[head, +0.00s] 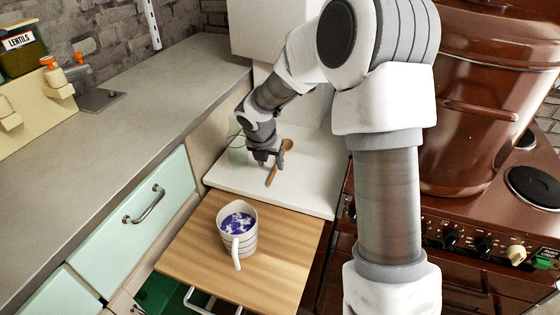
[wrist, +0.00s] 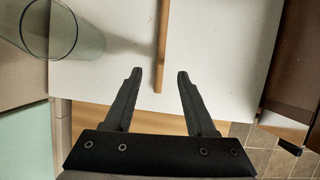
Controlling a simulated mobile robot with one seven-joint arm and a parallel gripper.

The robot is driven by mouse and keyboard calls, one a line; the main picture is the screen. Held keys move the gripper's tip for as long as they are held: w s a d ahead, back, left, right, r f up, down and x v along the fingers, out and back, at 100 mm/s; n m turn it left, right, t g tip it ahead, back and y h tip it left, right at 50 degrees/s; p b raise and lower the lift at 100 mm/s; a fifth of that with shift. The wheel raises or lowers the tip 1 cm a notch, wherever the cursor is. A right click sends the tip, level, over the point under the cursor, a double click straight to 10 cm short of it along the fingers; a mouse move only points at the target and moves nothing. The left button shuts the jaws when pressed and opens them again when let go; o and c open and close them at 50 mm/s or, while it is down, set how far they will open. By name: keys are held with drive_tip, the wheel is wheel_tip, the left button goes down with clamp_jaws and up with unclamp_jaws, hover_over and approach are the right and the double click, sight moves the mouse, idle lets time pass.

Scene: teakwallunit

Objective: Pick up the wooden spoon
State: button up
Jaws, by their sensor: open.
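The wooden spoon (head: 273,175) lies on the white surface in the head view, its bowl toward the back right. My gripper (head: 267,160) is open and empty beside the spoon in the head view. In the wrist view, my gripper (wrist: 158,74) has its two fingers apart, with the handle's end between their lines, nearer the left finger. Height above the surface is hard to tell.
A clear glass (wrist: 62,30) stands left of my gripper; it also shows in the head view (head: 238,152). A patterned mug (head: 238,232) stands on the pulled-out wooden board (head: 190,255) in front. A brown stove (head: 490,210) with a large pot (head: 480,90) is at the right.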

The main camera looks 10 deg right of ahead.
sight(273, 171)
drive_tip(key=b+x, duration=0.1)
drive_tip(key=x, duration=0.3)
drive_tip(key=shift+w+d+f+b, duration=0.1)
drive_tip(key=shift+d+f+b, duration=0.05)
drive_tip(key=shift+f+b, duration=0.2)
drive_tip(key=shift+r, duration=0.1)
clamp_jaws()
